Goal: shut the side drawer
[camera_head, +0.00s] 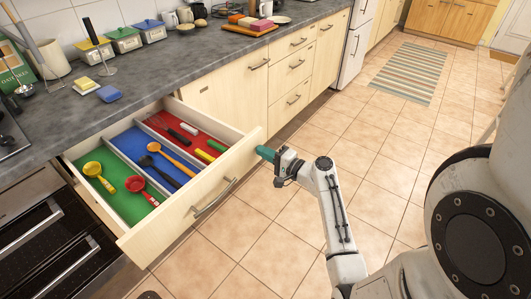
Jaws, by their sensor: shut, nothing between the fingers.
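The side drawer (188,205) is pulled out from under the grey counter, with its light wood front facing the floor. Its metal handle (214,197) is on the outer face. Inside are green, blue and red compartments holding utensils, among them a yellow ladle (99,176), a red ladle (140,188) and an orange spoon (167,157). My gripper (262,152) is shut and empty, with its teal fingers near the upper right end of the drawer front. I cannot tell whether the fingertips touch it.
The counter (180,68) above holds sponges (85,84), coloured canisters (124,39) and a board (250,29). More closed drawers (292,65) stand further right. An oven (50,235) is at lower left. The tiled floor (330,125) around my arm is clear.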

